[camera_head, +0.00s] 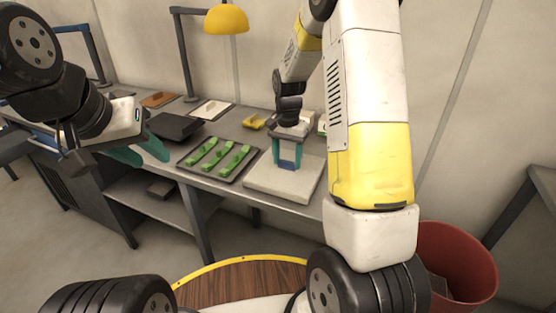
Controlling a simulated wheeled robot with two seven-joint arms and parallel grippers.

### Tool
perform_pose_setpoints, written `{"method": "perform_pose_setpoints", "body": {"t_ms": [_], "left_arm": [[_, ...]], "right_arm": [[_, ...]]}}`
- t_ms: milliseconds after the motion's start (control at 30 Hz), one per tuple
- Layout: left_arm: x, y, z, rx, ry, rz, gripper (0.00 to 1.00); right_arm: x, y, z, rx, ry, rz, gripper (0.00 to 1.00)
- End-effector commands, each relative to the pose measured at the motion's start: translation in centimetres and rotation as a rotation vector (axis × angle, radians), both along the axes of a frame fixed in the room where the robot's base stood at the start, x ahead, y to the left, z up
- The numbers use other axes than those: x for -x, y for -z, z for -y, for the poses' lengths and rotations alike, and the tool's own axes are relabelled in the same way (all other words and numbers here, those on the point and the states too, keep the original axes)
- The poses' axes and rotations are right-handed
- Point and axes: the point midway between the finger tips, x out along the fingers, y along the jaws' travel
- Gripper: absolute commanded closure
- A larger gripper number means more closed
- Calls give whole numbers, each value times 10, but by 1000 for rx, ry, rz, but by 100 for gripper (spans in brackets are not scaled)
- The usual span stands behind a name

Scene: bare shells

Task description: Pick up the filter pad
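A small blue piece (287,154), which may be the filter pad, shows between the teal fingers of my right gripper (287,164). The fingers stand on both sides of it, pointing down, low over a pale slab (262,186) on the bench. I cannot tell whether they press on the blue piece or whether it rests on the slab. My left gripper (146,156) is open and empty at the left, its teal fingers spread, in front of the bench's front edge. No other thing is clearly a filter pad.
A dark tray (243,175) with several green strips lies on the grey bench, left of the slab. Behind are a dark flat box (174,127), a white sheet on a dark board (210,109) and a yellow item (253,122). A red bin (462,262) stands at right.

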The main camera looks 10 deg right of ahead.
Motion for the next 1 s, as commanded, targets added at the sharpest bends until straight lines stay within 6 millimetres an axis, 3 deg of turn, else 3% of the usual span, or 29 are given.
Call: {"method": "perform_pose_setpoints", "body": {"t_ms": [33, 167, 200, 567, 867, 1000], "left_arm": [[0, 0, 0, 0, 0, 0, 63], [0, 0, 0, 0, 0, 0, 63], [0, 0, 0, 0, 0, 0, 63], [0, 0, 0, 0, 0, 0, 63], [0, 0, 0, 0, 0, 0, 63], [0, 0, 0, 0, 0, 0, 63]], "right_arm": [[0, 0, 0, 0, 0, 0, 73], [0, 0, 0, 0, 0, 0, 99], [0, 0, 0, 0, 0, 0, 100], [-1, -5, 0, 0, 0, 2, 100], [0, -39, 0, 0, -1, 5, 100], [33, -40, -3, -1, -1, 1, 100]]}}
